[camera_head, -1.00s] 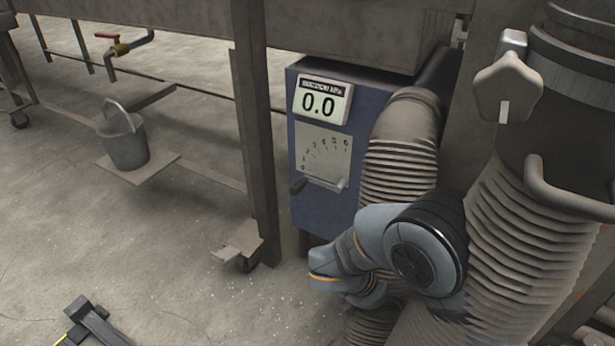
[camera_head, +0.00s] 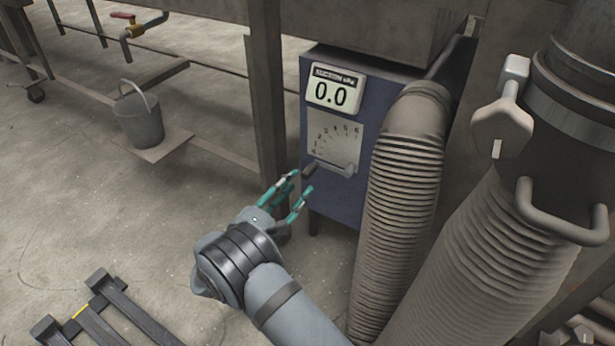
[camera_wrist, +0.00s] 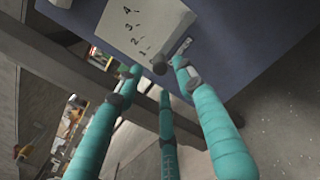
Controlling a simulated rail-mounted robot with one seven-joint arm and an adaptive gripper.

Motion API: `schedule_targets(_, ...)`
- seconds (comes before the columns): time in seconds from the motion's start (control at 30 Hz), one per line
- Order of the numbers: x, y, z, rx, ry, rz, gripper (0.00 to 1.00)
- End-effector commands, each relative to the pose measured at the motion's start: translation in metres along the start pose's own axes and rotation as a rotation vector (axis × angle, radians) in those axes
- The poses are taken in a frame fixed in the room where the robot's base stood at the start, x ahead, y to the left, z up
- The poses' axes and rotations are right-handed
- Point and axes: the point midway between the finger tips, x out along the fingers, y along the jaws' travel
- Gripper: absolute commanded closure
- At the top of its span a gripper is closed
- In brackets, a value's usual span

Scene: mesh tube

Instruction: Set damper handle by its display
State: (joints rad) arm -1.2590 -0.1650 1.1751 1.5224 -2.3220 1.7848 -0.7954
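A damper handle, a short lever with a dark knob (camera_head: 310,171), sticks out to the left at the bottom of a pale scale plate (camera_head: 337,143) on a blue box. Its knob is near the low end of the scale. The display (camera_head: 334,95) above is labelled suction kPa and reads 0.0. My gripper (camera_head: 299,181), with teal fingers, is open just left of and below the knob. In the wrist view the knob (camera_wrist: 160,68) shows between the spread fingertips (camera_wrist: 158,74); I cannot tell whether they touch it.
A thick ribbed hose (camera_head: 402,180) runs close to the box's right side. A larger duct with a grey knob (camera_head: 500,130) and a bar handle stands farther right. A metal post (camera_head: 267,110) stands left of the box. A bucket (camera_head: 140,118) sits farther left.

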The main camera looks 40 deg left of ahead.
Motion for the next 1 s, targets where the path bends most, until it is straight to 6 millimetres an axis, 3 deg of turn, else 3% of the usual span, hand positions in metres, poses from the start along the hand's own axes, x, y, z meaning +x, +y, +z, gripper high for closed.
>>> schedule_targets(0.2, 0.040, -0.001, -0.004, 0.003, -0.001, -0.001, 0.62)
schedule_targets(0.4, 0.058, -0.001, -0.002, 0.002, 0.000, -0.001, 0.62)
schedule_targets(0.73, 0.062, 0.000, 0.000, 0.001, 0.001, 0.000, 0.62)
schedule_targets(1.0, 0.062, 0.000, 0.000, 0.001, 0.001, 0.000, 0.78)
